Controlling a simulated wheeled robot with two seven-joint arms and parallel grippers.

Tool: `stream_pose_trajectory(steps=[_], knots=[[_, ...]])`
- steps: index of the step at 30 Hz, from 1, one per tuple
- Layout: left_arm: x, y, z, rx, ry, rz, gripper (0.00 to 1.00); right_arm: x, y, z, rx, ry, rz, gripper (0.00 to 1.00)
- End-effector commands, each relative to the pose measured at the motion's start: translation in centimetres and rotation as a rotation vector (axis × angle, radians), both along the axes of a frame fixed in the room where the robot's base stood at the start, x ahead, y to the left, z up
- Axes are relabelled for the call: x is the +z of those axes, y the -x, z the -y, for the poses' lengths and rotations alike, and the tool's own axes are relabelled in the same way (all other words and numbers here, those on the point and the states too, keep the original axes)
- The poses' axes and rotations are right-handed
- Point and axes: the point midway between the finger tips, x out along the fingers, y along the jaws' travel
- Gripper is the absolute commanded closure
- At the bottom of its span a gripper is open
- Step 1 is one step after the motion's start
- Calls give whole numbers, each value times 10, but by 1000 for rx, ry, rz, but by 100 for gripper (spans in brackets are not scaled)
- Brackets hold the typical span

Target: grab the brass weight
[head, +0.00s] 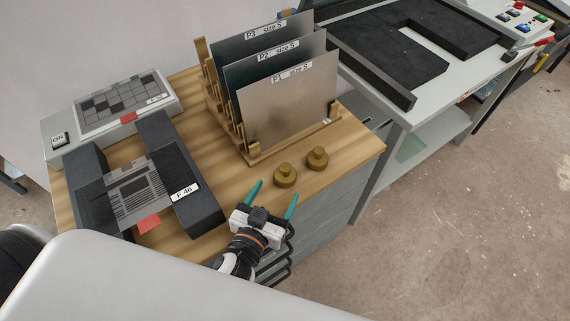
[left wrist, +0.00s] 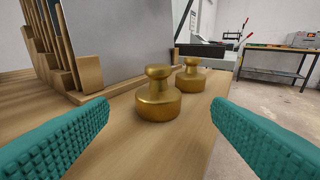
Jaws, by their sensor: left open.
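Two brass weights stand upright on the wooden top of the cabinet (head: 212,167), in front of the plate rack. The nearer brass weight (head: 285,176) is the left one; the other brass weight (head: 317,157) stands just behind it to the right. In the left wrist view the nearer weight (left wrist: 158,98) shows between the fingers, and the farther weight (left wrist: 191,75) is partly behind it. My left gripper (head: 272,199) is open and empty, its teal fingers pointing at the nearer weight, a little short of it. My right gripper is not in view.
A wooden rack (head: 255,152) with upright metal plates (head: 290,108) stands close behind the weights. A machine table (head: 428,95) is at the back right. The cabinet top's right edge is near the weights.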

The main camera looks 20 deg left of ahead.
Motion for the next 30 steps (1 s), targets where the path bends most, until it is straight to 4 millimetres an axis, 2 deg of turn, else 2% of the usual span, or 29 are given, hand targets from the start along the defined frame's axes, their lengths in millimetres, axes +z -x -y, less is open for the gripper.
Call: stream_pose_trajectory(steps=[3,7,11,16,21,30], knots=[[0,-23,2,-1,-3,3,27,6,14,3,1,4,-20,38],[-4,-38,3,-1,-1,1,27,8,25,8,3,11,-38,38],[-6,-45,3,0,-2,0,27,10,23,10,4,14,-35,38],[-9,-69,2,-1,-4,1,27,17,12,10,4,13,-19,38],[-14,-90,3,0,-2,1,27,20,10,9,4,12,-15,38],[-16,-94,3,0,-1,-1,27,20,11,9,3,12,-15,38]])
